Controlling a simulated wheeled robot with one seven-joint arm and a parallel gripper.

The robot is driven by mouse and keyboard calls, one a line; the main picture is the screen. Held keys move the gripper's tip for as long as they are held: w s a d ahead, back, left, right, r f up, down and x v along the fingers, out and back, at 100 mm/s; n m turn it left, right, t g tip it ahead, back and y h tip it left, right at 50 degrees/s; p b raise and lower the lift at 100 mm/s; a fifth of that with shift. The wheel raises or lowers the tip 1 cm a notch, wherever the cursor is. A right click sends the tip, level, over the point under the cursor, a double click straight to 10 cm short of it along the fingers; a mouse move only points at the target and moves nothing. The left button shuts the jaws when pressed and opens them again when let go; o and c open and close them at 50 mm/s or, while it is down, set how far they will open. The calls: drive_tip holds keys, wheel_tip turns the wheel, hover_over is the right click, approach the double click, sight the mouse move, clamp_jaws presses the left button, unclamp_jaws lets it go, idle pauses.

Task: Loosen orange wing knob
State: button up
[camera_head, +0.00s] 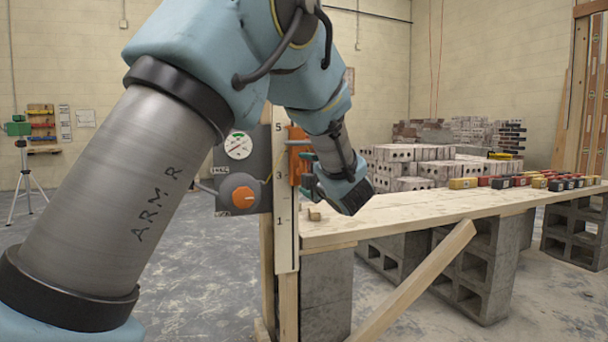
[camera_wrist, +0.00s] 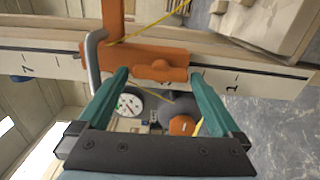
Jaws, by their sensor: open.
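An orange clamp (camera_wrist: 130,58) sits on the white numbered staff (camera_wrist: 45,65), with a raised rounded orange part, apparently the wing knob (camera_wrist: 160,69), on its near side. In the head view the orange clamp (camera_head: 296,150) is on the upright staff (camera_head: 285,235), partly hidden by my wrist. My gripper (camera_wrist: 159,75) is open. Its two teal fingers lie on either side of the raised part in the wrist view, with gaps on both sides. I cannot tell whether the tips reach its depth. In the head view my gripper (camera_head: 308,178) is beside the staff, mostly hidden by its own wrist.
A grey box with a dial (camera_head: 238,145) and a round orange-faced knob (camera_head: 242,197) is behind the staff. A grey bent rod (camera_wrist: 93,60) is by the clamp. A plank table (camera_head: 420,208) on concrete blocks extends right, with bricks and small coloured blocks.

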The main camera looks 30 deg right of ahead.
drive_tip(key=s+a, duration=0.1)
drive_tip(key=s, duration=0.9)
drive_tip(key=shift+p, duration=0.35)
drive_tip(key=shift+a, duration=0.1)
drive_tip(key=w+a+f+m+g+h, duration=0.25)
drive_tip(key=w+a+f+m, duration=0.3)
drive_tip(key=w+a, duration=0.3)
drive_tip(key=w+a+f+m+g, duration=0.1)
drive_tip(key=a+f+m+g, duration=0.5)
drive_tip(key=a, duration=0.4)
drive_tip(key=s+a+f+m+g+y, duration=0.2)
drive_tip(key=s+a+f+m+g, duration=0.15)
drive_tip(key=s+a+f, duration=0.6)
drive_tip(key=s+a+f+m+g+y, duration=0.3)
drive_tip(key=s+a, duration=0.4)
drive_tip(key=a, duration=0.8)
wheel_tip(320, 180, up, 32)
drive_tip(key=g+p, duration=0.1)
drive_tip(key=p, duration=2.9)
drive_tip(key=shift+w, duration=0.2)
